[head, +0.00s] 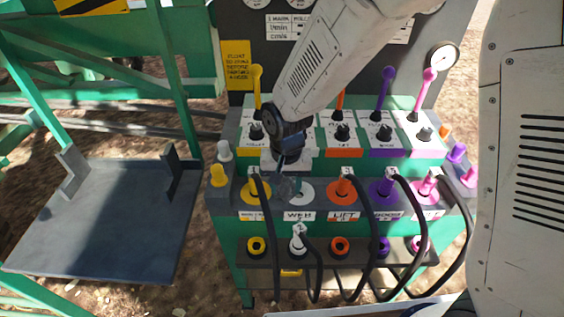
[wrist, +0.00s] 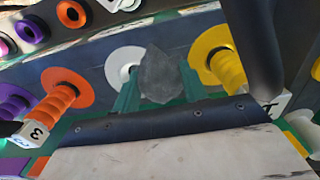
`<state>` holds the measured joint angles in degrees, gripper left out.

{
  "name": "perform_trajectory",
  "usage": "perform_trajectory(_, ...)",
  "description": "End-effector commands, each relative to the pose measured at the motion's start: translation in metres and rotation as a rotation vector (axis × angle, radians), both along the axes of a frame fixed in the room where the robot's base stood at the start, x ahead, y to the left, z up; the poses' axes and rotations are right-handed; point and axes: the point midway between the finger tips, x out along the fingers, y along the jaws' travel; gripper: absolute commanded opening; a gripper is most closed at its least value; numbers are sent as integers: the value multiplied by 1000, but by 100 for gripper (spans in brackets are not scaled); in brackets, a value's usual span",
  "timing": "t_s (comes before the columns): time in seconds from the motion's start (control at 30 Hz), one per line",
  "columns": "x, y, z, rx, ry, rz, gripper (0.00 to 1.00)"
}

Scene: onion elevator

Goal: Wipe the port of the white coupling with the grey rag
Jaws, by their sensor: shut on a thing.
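The white coupling's port shows as a white disc (head: 306,190) in the middle row of the panel, between the yellow and orange couplings. It also shows in the wrist view (wrist: 117,65), partly covered by the rag. My gripper (head: 284,182) is in front of the panel at the left part of this disc. In the wrist view its green fingers (wrist: 160,92) are shut on the crumpled grey rag (wrist: 163,74). The rag (head: 289,188) overlaps the disc's edge in the picture. I cannot tell whether it touches the port.
Yellow (head: 256,188), orange (head: 343,186), purple (head: 383,187) and pink couplings with black hoses share the row. A white plug (head: 298,239) sits in the lower row. Levers (head: 387,88) rise behind. A dark flat tray (head: 110,225) stands at left.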

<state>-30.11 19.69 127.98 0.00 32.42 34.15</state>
Motion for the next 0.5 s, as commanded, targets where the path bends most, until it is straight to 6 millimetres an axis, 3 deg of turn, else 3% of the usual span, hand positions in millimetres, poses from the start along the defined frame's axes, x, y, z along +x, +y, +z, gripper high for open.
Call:
perform_trajectory(0.07,1,-1,20,4,-7,-2,18)
perform_trajectory(0.5,2,-6,58,2,-3,-8,18)
